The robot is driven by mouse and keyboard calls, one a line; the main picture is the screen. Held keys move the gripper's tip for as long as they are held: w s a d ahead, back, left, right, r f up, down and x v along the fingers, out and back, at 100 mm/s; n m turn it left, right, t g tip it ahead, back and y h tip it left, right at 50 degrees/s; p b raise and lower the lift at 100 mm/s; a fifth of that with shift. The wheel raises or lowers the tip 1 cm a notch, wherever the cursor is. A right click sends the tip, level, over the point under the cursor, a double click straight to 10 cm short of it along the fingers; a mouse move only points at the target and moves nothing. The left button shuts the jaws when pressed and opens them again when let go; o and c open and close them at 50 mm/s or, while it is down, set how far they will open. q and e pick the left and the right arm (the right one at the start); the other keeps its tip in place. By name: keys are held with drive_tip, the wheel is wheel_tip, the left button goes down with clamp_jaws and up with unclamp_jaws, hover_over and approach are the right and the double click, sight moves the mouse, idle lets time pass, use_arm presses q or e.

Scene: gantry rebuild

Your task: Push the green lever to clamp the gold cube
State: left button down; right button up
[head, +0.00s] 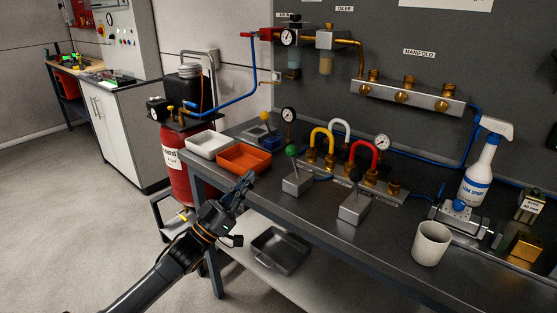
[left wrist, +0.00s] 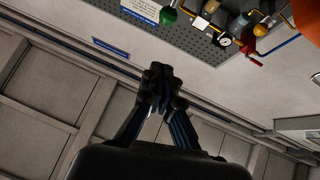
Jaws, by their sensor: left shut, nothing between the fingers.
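The green lever (head: 291,150) has a round green knob and stands on a small grey block (head: 297,184) on the bench. Its knob also shows at the top of the left wrist view (left wrist: 168,15). A gold cube-like block (head: 523,248) sits at the far right of the bench, beside a metal vise-like fixture with a blue knob (head: 459,206); I cannot tell whether they touch. My left gripper (head: 246,182) is shut and empty, at the bench's front left edge, left of the green lever and apart from it. The left wrist view shows its closed fingers (left wrist: 160,78). My right gripper is out of view.
An orange tray (head: 244,169) and a white tray (head: 194,154) lie at the bench's left end.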

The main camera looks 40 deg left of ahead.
sight(294, 163)
use_arm(q)
drive_tip(key=w+d+r+p, duration=0.1)
drive_tip(key=w+d+r, duration=0.1)
drive_tip(key=w, duration=0.6)
drive_tip(key=shift+w+d+r, duration=0.2)
drive_tip(key=shift+w+r, duration=0.05)
drive_tip(key=shift+w, duration=0.1)
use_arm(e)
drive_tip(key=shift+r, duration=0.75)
